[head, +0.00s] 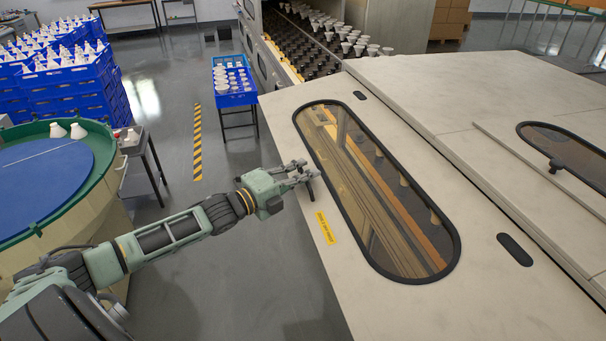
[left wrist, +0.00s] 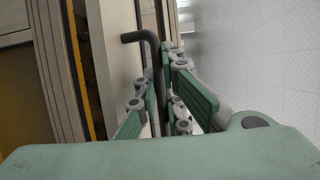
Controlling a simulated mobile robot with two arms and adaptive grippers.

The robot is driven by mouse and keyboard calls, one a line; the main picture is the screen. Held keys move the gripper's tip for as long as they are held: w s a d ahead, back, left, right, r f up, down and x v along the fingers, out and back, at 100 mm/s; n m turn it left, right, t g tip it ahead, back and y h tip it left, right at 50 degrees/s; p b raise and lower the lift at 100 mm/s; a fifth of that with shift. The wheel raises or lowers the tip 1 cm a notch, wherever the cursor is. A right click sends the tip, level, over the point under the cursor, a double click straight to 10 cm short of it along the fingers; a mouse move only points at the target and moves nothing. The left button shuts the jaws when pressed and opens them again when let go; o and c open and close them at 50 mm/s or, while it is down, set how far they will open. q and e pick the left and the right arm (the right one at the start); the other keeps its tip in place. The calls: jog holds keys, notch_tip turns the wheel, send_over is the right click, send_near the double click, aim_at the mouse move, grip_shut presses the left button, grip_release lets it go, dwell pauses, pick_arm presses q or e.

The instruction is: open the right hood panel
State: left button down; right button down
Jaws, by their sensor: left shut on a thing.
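A large cream hood panel (head: 440,165) with a long oval window (head: 375,190) fills the middle of the head view. A yellow label (head: 326,228) is on its left side. My left gripper (head: 305,172) is at the panel's left side, just above the label. In the left wrist view the gripper (left wrist: 160,105) is shut on a dark bent bar handle (left wrist: 153,50), whose upper end shows past the fingers. In the head view the gripper mostly hides the handle. I cannot tell how far the panel is raised. My right gripper is not in view.
Another oval window (head: 570,150) with a dark knob is further right. A green-rimmed round table (head: 40,215) stands left. Blue crates (head: 75,95) are stacked behind it. A blue tray (head: 234,98) of white pieces stands on a small stand. Grey floor (head: 240,260) is clear between.

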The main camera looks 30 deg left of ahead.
pick_arm(q)
notch_tip(320, 180, down, 11)
jog(key=w+d+n+t+b, duration=0.1)
jog(key=w+t+b, duration=0.1)
jog(key=b, duration=1.1)
jog(key=shift+d+r+t, duration=0.2)
jog(key=shift+d+t, duration=0.1)
jog(key=shift+d, duration=0.05)
jog(key=shift+s, duration=0.1)
jog(key=c, duration=2.2)
grip_release()
jog(key=shift+r, duration=0.1)
